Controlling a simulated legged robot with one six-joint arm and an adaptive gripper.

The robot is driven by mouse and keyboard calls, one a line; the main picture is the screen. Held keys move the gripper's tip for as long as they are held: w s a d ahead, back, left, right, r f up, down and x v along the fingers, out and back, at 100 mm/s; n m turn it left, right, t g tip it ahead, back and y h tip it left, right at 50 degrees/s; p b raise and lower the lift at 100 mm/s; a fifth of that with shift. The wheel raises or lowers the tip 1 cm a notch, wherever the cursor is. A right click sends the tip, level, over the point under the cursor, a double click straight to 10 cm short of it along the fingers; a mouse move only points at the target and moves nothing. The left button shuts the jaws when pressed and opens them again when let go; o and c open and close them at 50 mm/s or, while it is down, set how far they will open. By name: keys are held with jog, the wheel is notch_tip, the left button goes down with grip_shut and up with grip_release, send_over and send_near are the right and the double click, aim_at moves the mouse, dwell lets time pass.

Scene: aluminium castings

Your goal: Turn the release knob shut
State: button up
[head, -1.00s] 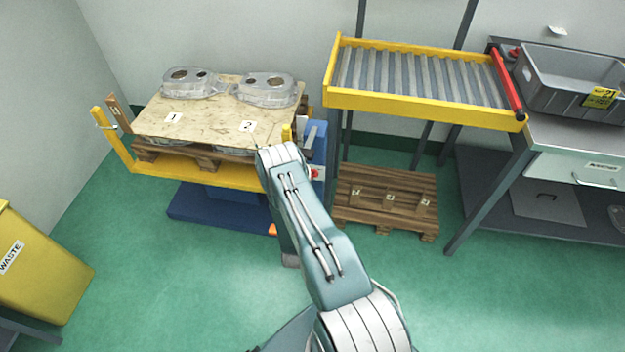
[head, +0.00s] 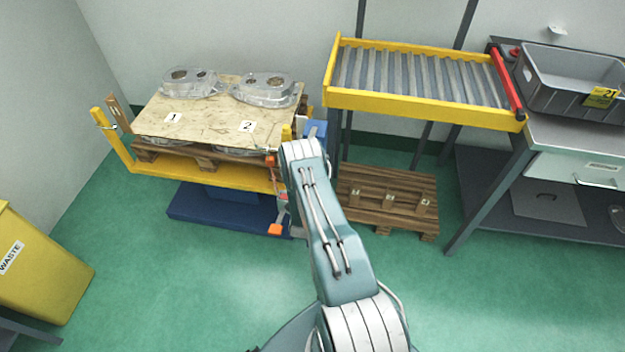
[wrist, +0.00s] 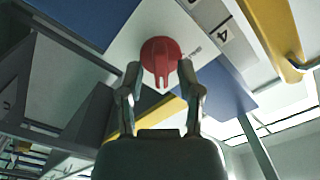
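The release knob (wrist: 161,58) is red and round with a raised grip, and sits on a white plate (wrist: 128,42) in the wrist view. Its grip points toward the bottom of that picture. My gripper (wrist: 161,74) is open, with one finger on each side of the knob's lower part. I cannot tell whether either finger touches it. In the head view my arm hides the knob, and the gripper is largely hidden too.
The blue and yellow lift (head: 215,178) carries a pallet with a board and castings (head: 264,88). A roller conveyor (head: 425,105) and a low wooden pallet (head: 385,200) are to the right. A yellow waste bin (head: 40,270) stands at left. Green floor in front is clear.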

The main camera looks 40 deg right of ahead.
grip_shut()
jog(key=shift+n, duration=0.3)
jog(key=shift+w+a+n, duration=0.1)
jog(key=shift+n, duration=2.75)
jog(key=shift+w+a+n, duration=0.1)
jog(key=shift+a+n, duration=0.05)
jog(key=shift+n, duration=2.75)
jog(key=shift+w+a+n, duration=0.1)
jog(key=shift+n, duration=2.75)
jog(key=shift+o, duration=1.8)
grip_release()
jog(key=shift+w, duration=0.1)
